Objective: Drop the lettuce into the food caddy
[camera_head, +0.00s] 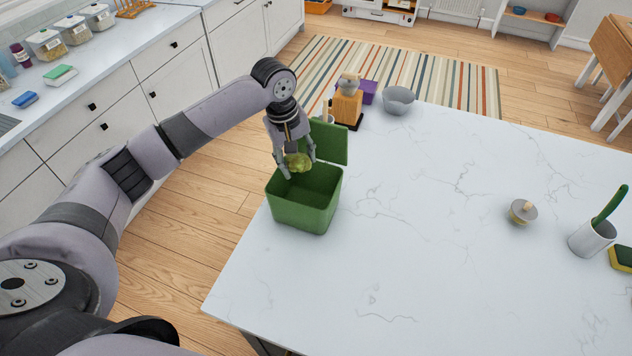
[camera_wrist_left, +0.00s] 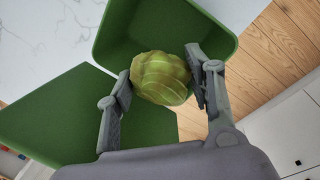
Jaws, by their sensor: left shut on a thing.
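The lettuce (camera_head: 298,162) is a round, light green head. My left gripper (camera_head: 297,166) is shut on it and holds it above the open food caddy. In the left wrist view the lettuce (camera_wrist_left: 161,78) sits between the two fingers of the left gripper (camera_wrist_left: 162,84). The food caddy (camera_head: 305,208) is a green bin near the left edge of the marble island, with its lid (camera_head: 331,143) swung up at the far side. In the left wrist view the caddy's green interior (camera_wrist_left: 165,28) lies behind the lettuce. My right gripper is not in view.
The marble island top (camera_head: 430,230) is mostly clear. A wooden grinder (camera_head: 347,108), a purple box (camera_head: 369,91) and a grey bowl (camera_head: 398,100) stand beyond the caddy. A small lidded jar (camera_head: 522,211), a white cup (camera_head: 591,238) with a green brush and a sponge (camera_head: 621,258) are at right.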

